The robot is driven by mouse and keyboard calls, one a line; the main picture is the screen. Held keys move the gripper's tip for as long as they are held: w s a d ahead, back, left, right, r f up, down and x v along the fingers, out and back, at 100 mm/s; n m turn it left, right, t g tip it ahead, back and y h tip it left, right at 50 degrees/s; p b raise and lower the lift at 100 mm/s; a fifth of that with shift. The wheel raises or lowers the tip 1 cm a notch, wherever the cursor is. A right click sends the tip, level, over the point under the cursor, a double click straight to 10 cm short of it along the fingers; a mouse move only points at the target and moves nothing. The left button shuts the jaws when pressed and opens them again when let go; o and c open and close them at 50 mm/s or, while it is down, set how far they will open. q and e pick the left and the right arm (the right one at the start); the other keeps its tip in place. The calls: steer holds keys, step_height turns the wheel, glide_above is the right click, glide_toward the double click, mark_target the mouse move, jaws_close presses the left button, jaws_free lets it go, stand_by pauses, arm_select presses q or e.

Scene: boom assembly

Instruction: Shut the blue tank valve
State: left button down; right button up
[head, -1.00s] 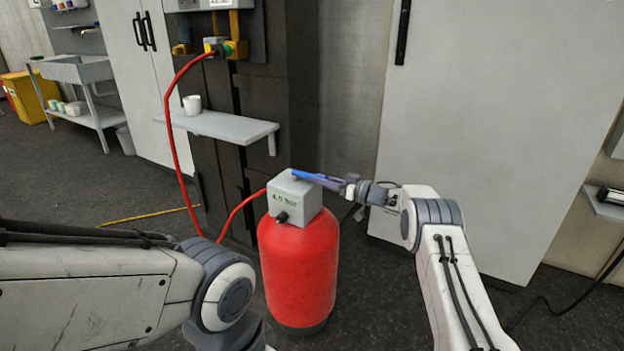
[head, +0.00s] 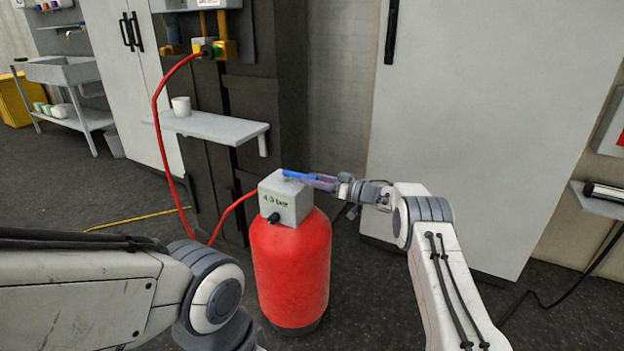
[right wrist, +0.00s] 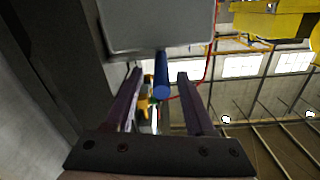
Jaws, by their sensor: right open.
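The blue valve lever (head: 299,174) lies roughly level on top of the grey box (head: 287,201) of the red tank (head: 290,265), its free end towards the right. My right gripper (head: 312,180) is open and reaches in from the right at the lever. In the right wrist view the lever (right wrist: 162,75) points between my two spread fingers, with gaps on both sides. The grey box fills the top of that view. The box face seems to read 4.3 bar. My left arm shows at the lower left, but its gripper is out of the picture.
A red hose (head: 161,135) runs from the wall fitting (head: 210,48) down towards the tank. A shelf (head: 215,127) with a white cup (head: 181,106) stands behind left of the tank. A large grey cabinet (head: 480,130) is behind my right arm.

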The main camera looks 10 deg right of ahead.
steer(key=p+v, duration=0.1)
steer(key=v, duration=0.9)
steer(key=shift+p, duration=0.35)
steer(key=shift+r, duration=0.1)
